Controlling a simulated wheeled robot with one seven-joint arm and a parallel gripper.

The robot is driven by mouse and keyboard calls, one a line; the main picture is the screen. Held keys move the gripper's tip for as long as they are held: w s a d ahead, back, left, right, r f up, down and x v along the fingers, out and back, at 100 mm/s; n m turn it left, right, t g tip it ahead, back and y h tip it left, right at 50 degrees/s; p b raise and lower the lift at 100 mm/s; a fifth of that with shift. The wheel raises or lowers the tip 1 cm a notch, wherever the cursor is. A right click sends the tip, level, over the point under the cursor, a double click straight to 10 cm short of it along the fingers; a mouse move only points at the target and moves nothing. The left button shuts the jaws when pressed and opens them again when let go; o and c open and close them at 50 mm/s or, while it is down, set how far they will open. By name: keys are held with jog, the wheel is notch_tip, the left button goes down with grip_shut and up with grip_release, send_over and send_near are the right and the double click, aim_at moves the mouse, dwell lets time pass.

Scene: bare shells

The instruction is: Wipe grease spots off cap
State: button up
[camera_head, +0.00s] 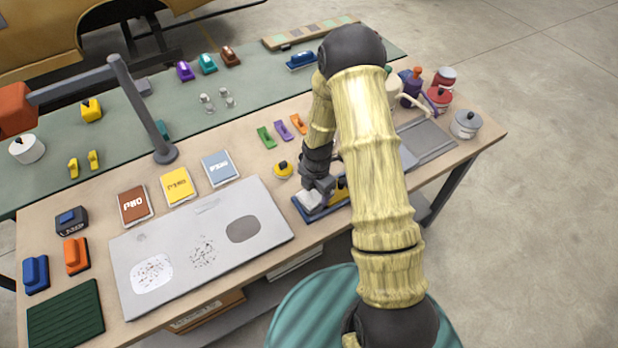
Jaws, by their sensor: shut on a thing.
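My gripper (314,197) is at the middle of the bench, low over a blue-edged tray (300,212). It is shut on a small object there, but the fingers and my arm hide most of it. A yellow and dark tool (342,186) is just right of the gripper, partly behind my arm. A pale grey panel (262,205) lies flat to the left of the gripper. It has a white patch with dark specks, a speckled area and a plain dark grey oval. I cannot tell which thing is the cap.
Brown (134,201), yellow (177,185) and blue (219,167) packets lie behind the panel. A lamp post (141,108) stands at the back left. Orange (76,255) and blue (36,274) blocks and a ridged green mat (65,318) are at left. Pots (466,124) crowd the right.

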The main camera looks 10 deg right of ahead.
aim_at(307, 196)
jog(key=shift+w+d, duration=0.2)
jog(key=shift+d, duration=0.4)
jog(key=shift+a, duration=0.3)
jog(key=a, duration=0.1)
jog(key=s+a, duration=0.1)
jog(key=a, duration=0.1)
jog(key=shift+s, duration=0.1)
jog(key=shift+s+a+r, duration=0.1)
jog(key=shift+a+r, duration=0.1)
jog(key=shift+r+p, duration=0.45)
jog(key=shift+r, duration=0.45)
jog(key=shift+d+r+p, duration=0.1)
jog(key=shift+r+p, duration=0.45)
jog(key=shift+r, duration=0.15)
jog(key=shift+r+p, duration=1.75)
jog(key=shift+r, duration=0.5)
